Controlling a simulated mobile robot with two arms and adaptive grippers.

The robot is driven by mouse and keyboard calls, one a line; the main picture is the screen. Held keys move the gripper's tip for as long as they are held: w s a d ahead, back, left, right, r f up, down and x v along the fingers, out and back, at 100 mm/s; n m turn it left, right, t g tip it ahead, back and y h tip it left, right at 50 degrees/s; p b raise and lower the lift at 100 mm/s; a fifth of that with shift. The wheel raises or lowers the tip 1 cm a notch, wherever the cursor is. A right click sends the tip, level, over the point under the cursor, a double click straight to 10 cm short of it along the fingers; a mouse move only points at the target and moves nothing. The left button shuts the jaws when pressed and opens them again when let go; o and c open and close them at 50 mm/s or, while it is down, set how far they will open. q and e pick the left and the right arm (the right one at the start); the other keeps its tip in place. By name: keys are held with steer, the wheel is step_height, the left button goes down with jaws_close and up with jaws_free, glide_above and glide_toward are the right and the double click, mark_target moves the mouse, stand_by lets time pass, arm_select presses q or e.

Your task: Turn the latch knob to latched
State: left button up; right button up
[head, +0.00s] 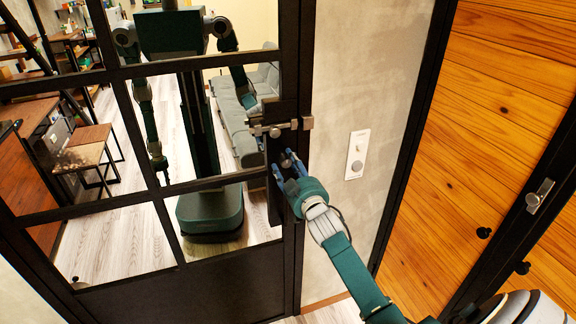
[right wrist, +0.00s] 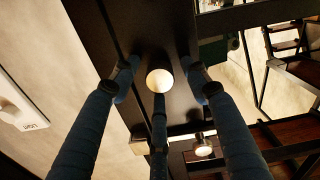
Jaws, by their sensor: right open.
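In the right wrist view the pale, round knob face (right wrist: 160,80) lies between my fingertips. My right gripper (head: 285,171) is open at the knob, its blue fingers spread around it. In the wrist view its fingertips (right wrist: 160,84) stand to the left, right and below the knob; I cannot tell whether any touches. The knob's turn position is not clear. My left gripper is not in view.
A white wall plate (head: 357,155) is on the plaster wall right of the door frame. The door glass shows a green robot, seemingly my reflection, and a room with a grey sofa.

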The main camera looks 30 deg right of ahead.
steer(key=shift+c, duration=0.5)
steer(key=c, duration=1.1)
steer(key=shift+o, duration=0.2)
steer(key=shift+n, duration=0.3)
steer(key=n, duration=0.9)
steer(key=shift+b, duration=0.3)
steer(key=n, duration=0.4)
steer(key=shift+n, duration=2.2)
